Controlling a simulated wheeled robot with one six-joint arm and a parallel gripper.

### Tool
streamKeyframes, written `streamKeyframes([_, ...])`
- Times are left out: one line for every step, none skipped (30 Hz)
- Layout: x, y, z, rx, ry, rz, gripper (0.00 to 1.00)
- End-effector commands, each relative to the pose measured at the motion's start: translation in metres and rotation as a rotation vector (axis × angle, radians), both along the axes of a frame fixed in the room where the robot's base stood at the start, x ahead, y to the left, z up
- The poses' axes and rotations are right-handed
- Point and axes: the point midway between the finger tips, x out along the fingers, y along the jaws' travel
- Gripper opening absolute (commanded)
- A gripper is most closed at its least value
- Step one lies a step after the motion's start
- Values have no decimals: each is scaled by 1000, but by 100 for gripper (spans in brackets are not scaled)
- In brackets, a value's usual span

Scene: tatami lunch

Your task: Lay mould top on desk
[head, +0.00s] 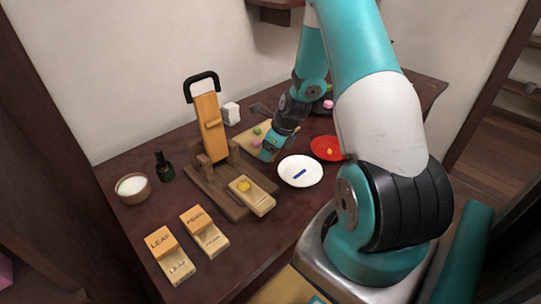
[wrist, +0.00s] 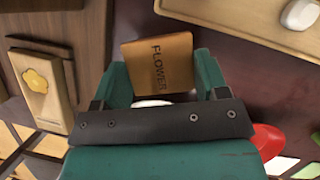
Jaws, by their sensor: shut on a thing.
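My gripper (wrist: 160,80) is shut on the mould top (wrist: 158,62), a flat tan wooden block marked FLOWER. The block sits between the two teal fingers, above the dark desk (wrist: 225,60). In the head view my gripper (head: 271,150) is over the desk, behind the white plate, and the block cannot be made out there. The flower mould's lower half (head: 250,195), with a yellow flower shape in it, lies on the wooden press base. It also shows at the left of the wrist view (wrist: 42,88).
The wooden press (head: 209,125) with a black handle stands left of my gripper. A white plate (head: 299,180) and red plate (head: 326,149) are close by. A board (head: 243,143) holds coloured balls. Leaf (head: 170,255) and another mould (head: 204,231) lie front left; desk beside them is bare.

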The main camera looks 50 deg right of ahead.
Motion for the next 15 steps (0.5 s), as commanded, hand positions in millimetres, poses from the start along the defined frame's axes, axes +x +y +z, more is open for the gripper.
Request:
streamKeyframes([-1,1,-11,4,5,0,41])
streamKeyframes([-1,1,-15,4,5,0,41])
streamKeyframes([0,0,-20,3,3,-1,41])
streamKeyframes([0,0,-23,3,3,-1,41])
streamKeyframes([0,0,-26,3,3,-1,41])
streamKeyframes([0,0,-28,2,2,0,41])
streamKeyframes([0,0,-28,2,2,0,41])
streamKeyframes([0,0,-28,1,1,-1,41])
streamKeyframes([0,0,-28,1,0,0,41])
streamKeyframes([0,0,-28,1,0,0,41])
streamKeyframes([0,0,-28,1,0,0,41])
streamKeyframes([0,0,-28,1,1,0,41])
streamKeyframes([0,0,-28,1,1,0,41])
streamKeyframes([0,0,-28,1,1,0,41])
streamKeyframes([0,0,-29,2,2,0,41])
